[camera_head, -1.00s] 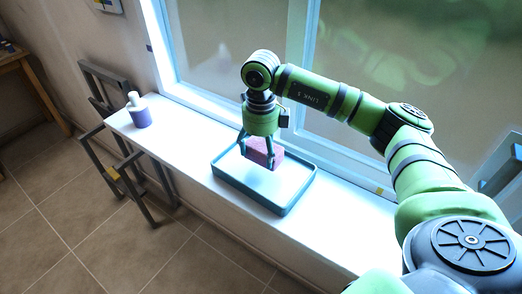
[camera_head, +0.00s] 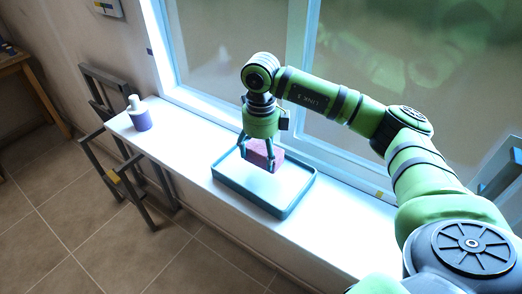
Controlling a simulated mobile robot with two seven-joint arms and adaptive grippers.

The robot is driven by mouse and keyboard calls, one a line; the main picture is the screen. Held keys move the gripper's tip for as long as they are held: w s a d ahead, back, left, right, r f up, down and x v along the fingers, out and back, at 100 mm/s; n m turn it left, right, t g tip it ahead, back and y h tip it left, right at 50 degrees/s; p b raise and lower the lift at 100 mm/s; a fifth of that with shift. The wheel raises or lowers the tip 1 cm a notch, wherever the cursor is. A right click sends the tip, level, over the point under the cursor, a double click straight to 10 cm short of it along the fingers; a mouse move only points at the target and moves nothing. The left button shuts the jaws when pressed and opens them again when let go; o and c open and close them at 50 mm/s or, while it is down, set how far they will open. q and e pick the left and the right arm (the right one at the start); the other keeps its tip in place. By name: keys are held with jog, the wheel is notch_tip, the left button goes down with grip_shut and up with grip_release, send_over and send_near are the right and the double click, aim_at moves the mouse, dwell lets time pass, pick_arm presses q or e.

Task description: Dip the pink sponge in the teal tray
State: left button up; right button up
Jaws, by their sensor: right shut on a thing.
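The pink sponge (camera_head: 261,154) is a small block, held between the fingers of my right gripper (camera_head: 257,159). The gripper points down and is shut on the sponge. The teal tray (camera_head: 288,212) is shallow and rectangular and lies on the white window sill. The sponge is over the tray, toward its back side. I cannot tell whether its underside touches the tray floor. My left gripper is not in view.
A white and purple bottle (camera_head: 138,114) stands at the left end of the sill (camera_head: 183,137). The window (camera_head: 230,50) is close behind the tray. A dark frame (camera_head: 125,185) stands on the tiled floor at the left. The sill between bottle and tray is clear.

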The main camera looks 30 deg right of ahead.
aim_at(261, 151)
jog(key=shift+r+p, duration=1.6)
jog(key=shift+r, duration=0.95)
